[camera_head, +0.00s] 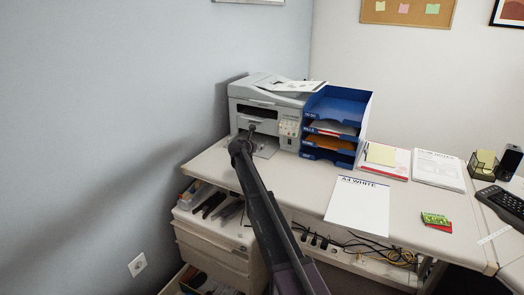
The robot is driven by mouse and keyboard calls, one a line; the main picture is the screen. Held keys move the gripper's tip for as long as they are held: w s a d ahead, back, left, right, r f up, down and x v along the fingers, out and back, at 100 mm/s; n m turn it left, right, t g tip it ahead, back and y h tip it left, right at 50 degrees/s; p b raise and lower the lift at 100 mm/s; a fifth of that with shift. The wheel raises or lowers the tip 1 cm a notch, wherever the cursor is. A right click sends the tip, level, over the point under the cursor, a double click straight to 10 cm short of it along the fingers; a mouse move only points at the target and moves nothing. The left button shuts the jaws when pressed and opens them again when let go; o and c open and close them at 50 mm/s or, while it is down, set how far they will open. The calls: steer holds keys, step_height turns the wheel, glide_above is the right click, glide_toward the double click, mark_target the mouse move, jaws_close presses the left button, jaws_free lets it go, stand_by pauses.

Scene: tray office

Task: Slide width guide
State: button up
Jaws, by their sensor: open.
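A grey-white printer (262,95) stands at the back left of the desk against the wall. Its lower front tray (267,148) is pulled out toward me. I cannot make out the width guide; it is too small here or hidden behind my arm. My gripper (251,128) is at the printer's front, just above the left part of the tray. It is open and looks empty. I cannot tell whether it touches the tray.
A blue letter-tray stack (324,143) stands just right of the printer. A white pad marked A4 WHITE (358,207) lies on the desk (290,184). Further right are paper stacks (438,169) and a phone (503,203).

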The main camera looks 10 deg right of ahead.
steer(key=shift+b+x, duration=0.65)
steer(key=shift+x, duration=1.7)
